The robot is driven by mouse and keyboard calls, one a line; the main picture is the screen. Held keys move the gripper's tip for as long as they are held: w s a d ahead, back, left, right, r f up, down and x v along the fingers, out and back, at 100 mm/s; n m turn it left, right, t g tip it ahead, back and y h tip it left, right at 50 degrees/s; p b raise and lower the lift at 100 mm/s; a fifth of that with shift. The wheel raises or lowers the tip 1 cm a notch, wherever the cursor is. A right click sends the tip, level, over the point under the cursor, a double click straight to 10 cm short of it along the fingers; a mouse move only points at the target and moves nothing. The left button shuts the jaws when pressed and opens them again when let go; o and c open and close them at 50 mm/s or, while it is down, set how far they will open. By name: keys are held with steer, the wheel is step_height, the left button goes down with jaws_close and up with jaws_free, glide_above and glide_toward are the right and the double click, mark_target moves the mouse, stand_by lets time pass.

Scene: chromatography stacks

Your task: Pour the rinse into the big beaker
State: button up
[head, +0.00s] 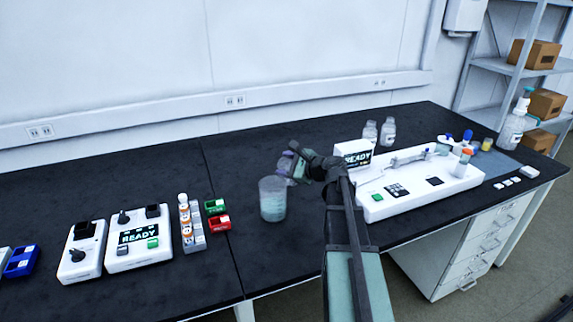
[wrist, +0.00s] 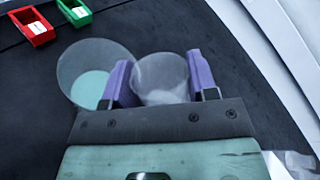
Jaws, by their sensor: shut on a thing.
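The big beaker (head: 272,203) stands upright on the black bench, clear-walled with pale teal liquid in it. It also shows in the wrist view (wrist: 82,62), left of my gripper. My gripper (head: 292,166) is just right of and above the big beaker in the head view. In the wrist view its purple fingers (wrist: 159,82) are shut on a smaller clear beaker (wrist: 160,72). The held beaker looks whitish inside; how much liquid it holds I cannot tell. In the head view it is mostly hidden by the gripper, and its tilt is unclear.
A white instrument (head: 420,187) reading READY stands right of my arm, with two bottles (head: 379,132) behind it. Left of the big beaker are green (head: 215,206) and red (head: 220,223) trays, a vial rack (head: 193,235) and another READY device (head: 138,240). Bench behind the beaker is clear.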

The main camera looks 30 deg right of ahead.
steer(key=shift+r, duration=0.1)
stand_by(0.3)
steer(key=shift+a+n+h+p, duration=0.1)
steer(key=shift+n+h+p, duration=0.25)
steer(key=shift+n, duration=0.25)
steer(key=shift+r, duration=0.1)
steer(key=shift+a+n+h, duration=0.1)
steer(key=shift+n+h, duration=0.15)
steer(key=shift+n, duration=0.25)
steer(key=shift+a+n+h+p, duration=0.1)
steer(key=shift+n+h+p, duration=0.2)
steer(key=shift+n+p, duration=0.1)
